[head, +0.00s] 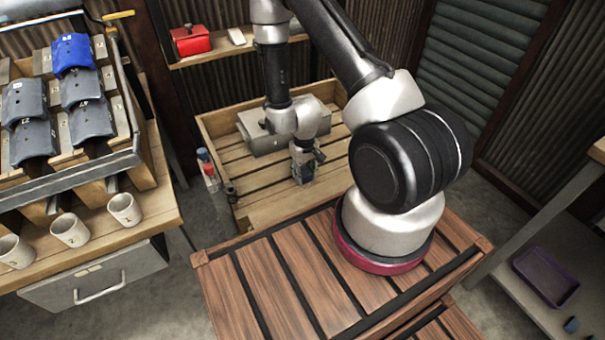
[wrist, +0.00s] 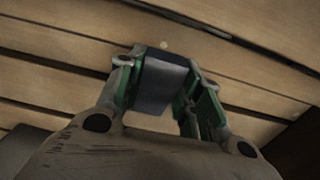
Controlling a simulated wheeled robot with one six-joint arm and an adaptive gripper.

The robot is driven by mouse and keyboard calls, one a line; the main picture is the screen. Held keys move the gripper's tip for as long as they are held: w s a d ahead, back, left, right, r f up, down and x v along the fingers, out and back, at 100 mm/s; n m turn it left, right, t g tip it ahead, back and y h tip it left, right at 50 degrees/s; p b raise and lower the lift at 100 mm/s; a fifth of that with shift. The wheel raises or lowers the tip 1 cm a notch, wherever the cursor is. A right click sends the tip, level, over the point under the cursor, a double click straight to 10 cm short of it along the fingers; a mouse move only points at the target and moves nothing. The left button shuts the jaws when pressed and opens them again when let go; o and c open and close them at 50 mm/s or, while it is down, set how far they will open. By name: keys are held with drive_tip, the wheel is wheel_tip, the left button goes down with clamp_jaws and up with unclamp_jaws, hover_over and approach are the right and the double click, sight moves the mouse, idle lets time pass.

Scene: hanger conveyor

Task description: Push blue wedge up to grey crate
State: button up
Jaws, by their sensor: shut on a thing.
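My gripper (head: 304,175) points down over the slatted wooden tray (head: 330,200). In the wrist view its green-lined fingers (wrist: 178,95) are shut on a dark slate-blue block (wrist: 162,82). I cannot tell whether this block is the blue wedge. A long grey box (head: 262,140), the only crate-like grey thing near my gripper, lies in the tray just behind and left of the gripper. My arm hides part of it. A bright blue curved piece (head: 72,52) sits on the rack at the left, far from my gripper.
Small bottles (head: 206,165) stand at the tray's left edge. White mugs (head: 70,229) stand on the left bench below the rack (head: 125,95) of grey curved pieces. A red box (head: 190,40) is on the back shelf. A purple tray (head: 545,275) is at the right. The tray's front slats are clear.

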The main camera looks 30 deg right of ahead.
drive_tip(key=shift+w, duration=0.15)
drive_tip(key=shift+w, duration=0.55)
drive_tip(key=shift+w, duration=0.1)
drive_tip(key=shift+w, duration=3.75)
drive_tip(key=shift+w, duration=0.1)
drive_tip(key=shift+w, duration=0.25)
drive_tip(key=o, duration=0.9)
drive_tip(key=shift+o, duration=0.2)
